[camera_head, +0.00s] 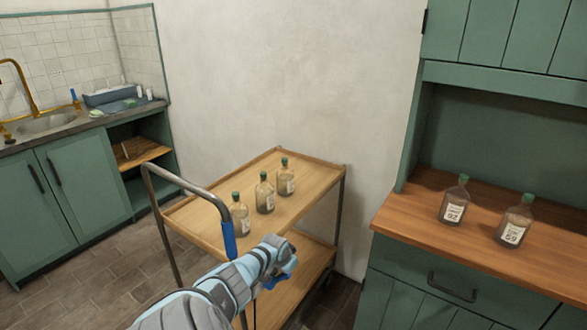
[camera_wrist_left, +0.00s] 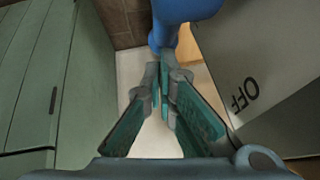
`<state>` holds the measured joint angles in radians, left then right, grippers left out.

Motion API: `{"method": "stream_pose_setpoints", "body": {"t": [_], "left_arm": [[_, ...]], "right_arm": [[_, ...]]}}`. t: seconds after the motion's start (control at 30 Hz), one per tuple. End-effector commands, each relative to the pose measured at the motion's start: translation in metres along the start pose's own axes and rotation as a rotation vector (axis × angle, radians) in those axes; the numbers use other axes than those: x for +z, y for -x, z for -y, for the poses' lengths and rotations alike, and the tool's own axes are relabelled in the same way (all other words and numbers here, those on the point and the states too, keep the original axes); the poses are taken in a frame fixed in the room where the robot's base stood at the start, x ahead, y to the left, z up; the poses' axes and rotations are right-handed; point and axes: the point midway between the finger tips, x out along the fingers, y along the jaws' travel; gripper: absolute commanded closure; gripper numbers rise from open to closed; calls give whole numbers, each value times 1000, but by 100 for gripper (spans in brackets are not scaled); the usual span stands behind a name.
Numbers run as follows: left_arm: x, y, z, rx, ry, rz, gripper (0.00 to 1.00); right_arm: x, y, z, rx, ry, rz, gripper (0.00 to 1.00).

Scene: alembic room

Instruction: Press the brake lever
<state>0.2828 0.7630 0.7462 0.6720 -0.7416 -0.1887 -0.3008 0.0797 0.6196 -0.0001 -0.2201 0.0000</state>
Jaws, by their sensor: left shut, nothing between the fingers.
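A wooden trolley (camera_head: 200,222) stands by the wall with a grey tube handle (camera_head: 192,186). A blue lever-like part (camera_head: 228,238) sits at the handle's near end. My left gripper (camera_head: 284,259) is low in front of the trolley, to the right of this part. In the left wrist view my left gripper (camera_wrist_left: 163,82) is shut and empty, its fingertips close below a blue part (camera_wrist_left: 186,10). I cannot tell whether they touch it. A grey panel (camera_wrist_left: 245,65) marked "OFF" is to the right. My right gripper is not in view.
Several bottles stand nearby: three (camera_head: 264,194) on the trolley's top shelf and two (camera_head: 454,203) on the wooden counter (camera_head: 400,205) of a green cabinet at right. A sink cabinet (camera_head: 82,190) is at left. Tiled floor (camera_head: 70,290) is clear at lower left.

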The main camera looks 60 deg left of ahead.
Motion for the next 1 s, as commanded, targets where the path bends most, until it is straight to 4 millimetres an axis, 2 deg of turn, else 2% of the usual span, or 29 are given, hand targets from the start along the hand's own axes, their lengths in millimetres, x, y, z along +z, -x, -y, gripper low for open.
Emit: {"method": "stream_pose_setpoints", "body": {"t": [0.7, 0.87, 0.97, 1.0], "left_arm": [[-1, -1, -1, 0, 0, -2, 100], [-14, 13, 3, -1, 3, -1, 100], [-28, 28, 7, -3, 8, -2, 100], [-30, 40, 9, -4, 5, 1, 100]], "right_arm": [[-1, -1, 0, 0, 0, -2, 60], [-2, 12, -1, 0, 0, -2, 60], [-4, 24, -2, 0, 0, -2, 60], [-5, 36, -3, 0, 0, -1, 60]]}}
